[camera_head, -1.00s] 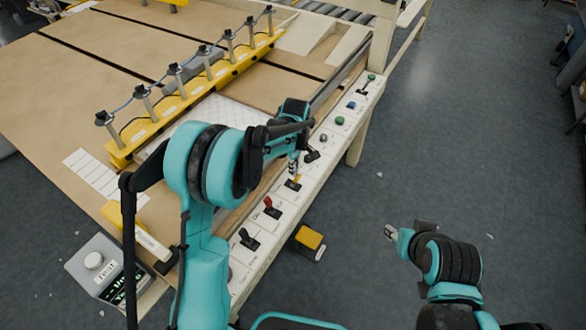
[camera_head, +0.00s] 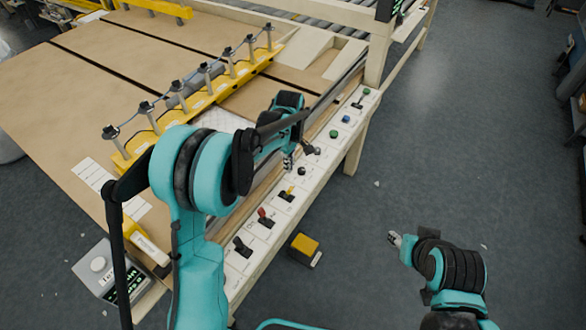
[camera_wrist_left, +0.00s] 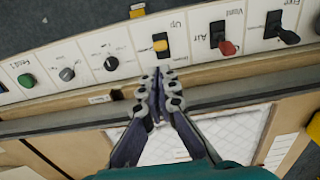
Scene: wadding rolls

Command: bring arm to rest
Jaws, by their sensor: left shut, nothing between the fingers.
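My left gripper (camera_head: 288,162) hangs over the inner edge of the white control strip (camera_head: 240,281), above the table's front side. In the left wrist view its two fingers (camera_wrist_left: 159,88) are closed together with nothing between them, just below the yellow-tipped switch (camera_wrist_left: 160,45). A gap to the switch cannot be judged exactly, but the fingers appear apart from it. My right gripper (camera_head: 395,238) is at the lower right over bare floor, away from the table; its fingers are too small to read.
The strip carries a red switch (camera_head: 264,217), a black switch (camera_head: 242,247) and several buttons. A yellow bar with posts (camera_head: 170,118) crosses the brown table (camera_head: 60,120). A yellow box (camera_head: 304,245) sits on the floor beside the strip. A scale-like box (camera_head: 98,264) stands lower left.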

